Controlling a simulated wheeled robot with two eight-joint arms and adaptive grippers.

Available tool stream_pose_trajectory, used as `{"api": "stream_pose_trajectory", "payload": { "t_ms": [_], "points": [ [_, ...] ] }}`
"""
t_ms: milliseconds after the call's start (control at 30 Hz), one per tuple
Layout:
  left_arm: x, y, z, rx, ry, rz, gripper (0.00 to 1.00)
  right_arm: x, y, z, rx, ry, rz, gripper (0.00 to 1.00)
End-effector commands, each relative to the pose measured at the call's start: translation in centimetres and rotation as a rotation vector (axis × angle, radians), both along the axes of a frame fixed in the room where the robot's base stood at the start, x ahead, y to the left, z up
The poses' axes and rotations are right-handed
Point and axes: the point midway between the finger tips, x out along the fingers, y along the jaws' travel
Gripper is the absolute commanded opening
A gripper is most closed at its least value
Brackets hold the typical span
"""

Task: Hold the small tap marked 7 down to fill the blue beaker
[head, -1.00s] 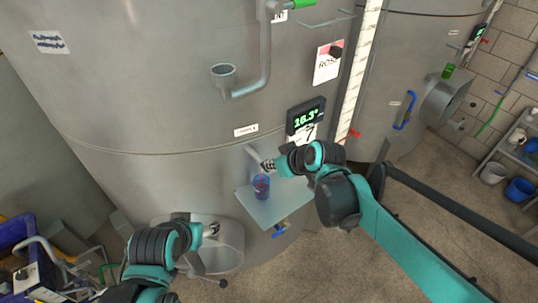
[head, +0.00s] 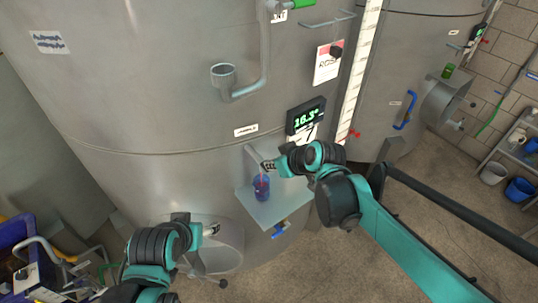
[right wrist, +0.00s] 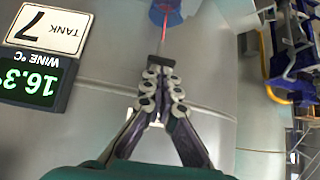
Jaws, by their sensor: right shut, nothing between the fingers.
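The blue beaker (head: 262,190) stands on a pale shelf (head: 270,212) fixed to the big steel tank. In the right wrist view the beaker (right wrist: 166,12) is at the top edge, partly cut off. A thin red stream runs into it from the small tap. The tap (head: 252,153) sticks out of the tank above the shelf, its end largely hidden by my right gripper (head: 267,165). In the wrist view this gripper (right wrist: 163,74) is shut and empty, its fingertips at the tap. My left gripper (head: 213,229) is lower left, in front of a round hatch; its fingers are too small to judge.
A display (head: 306,117) reading 16.3° and a plate with 7 (head: 309,134) are on the tank just above my right gripper. A blue-handled valve (head: 280,230) is below the shelf. A second tank stands at the right. A blue crate (head: 18,232) is at lower left.

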Motion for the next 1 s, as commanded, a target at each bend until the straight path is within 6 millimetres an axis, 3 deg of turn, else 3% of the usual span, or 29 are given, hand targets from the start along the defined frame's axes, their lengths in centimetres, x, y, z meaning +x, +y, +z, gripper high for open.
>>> {"api": "stream_pose_trajectory", "payload": {
  "t_ms": [533,1000],
  "points": [
    [0.0,0.0,0.1,0.000,0.000,0.000,0.68,0.0,0.0,0.0,-0.001,0.001,0.000,0.00],
    [0.0,0.0,1.3,0.000,0.000,0.000,0.68,0.0,0.0,1.6,-0.001,0.001,0.000,0.00]
  ]
}}
